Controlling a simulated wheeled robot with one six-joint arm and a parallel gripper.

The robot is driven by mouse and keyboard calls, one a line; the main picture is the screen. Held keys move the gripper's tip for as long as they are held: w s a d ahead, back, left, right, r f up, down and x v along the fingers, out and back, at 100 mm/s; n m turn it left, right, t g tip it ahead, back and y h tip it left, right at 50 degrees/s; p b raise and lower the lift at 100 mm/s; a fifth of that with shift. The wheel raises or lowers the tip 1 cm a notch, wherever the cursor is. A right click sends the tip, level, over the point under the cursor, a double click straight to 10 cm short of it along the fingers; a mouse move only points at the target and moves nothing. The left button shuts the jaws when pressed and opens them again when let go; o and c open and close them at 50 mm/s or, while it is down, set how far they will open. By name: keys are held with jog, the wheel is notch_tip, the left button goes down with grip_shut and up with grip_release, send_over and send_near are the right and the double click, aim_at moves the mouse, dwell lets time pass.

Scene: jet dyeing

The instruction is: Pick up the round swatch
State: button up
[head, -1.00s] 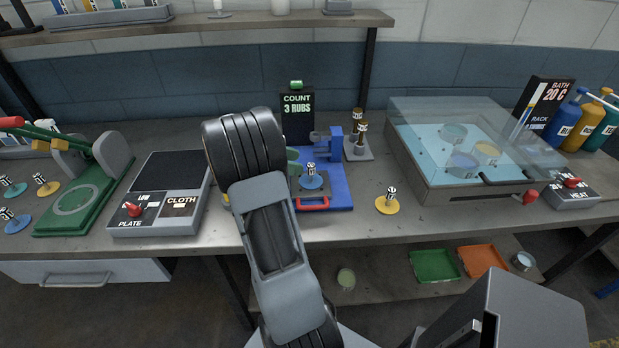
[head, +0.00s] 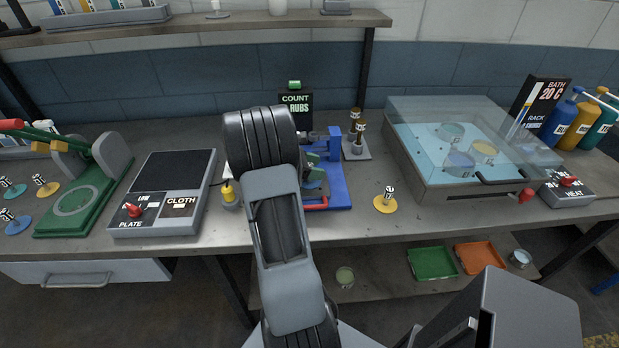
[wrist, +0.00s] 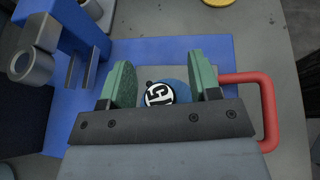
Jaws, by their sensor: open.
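A round blue swatch (wrist: 173,91) with a black-and-white marked knob lies on the blue base of the rubbing stand (wrist: 221,55) in the wrist view. My gripper (wrist: 163,80) is open, with its green fingers apart on either side of the knob and nothing held. Part of the swatch is hidden by the gripper body. In the head view my arm covers most of the swatch, and the blue stand (head: 338,182) shows to the right of the arm. A round yellow swatch (head: 385,204) with a similar knob lies on the bench to the right.
The stand's red handle (wrist: 266,105) is close beside the right finger, and a blue upright with a grey ring (wrist: 32,66) is at left. A glass-lidded bath (head: 455,190) stands right; a plate-and-cloth box (head: 160,228) and green press (head: 75,203) stand left.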

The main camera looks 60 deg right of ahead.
jog(key=shift+c, duration=0.5)
grip_shut()
jog(key=shift+r, duration=0.1)
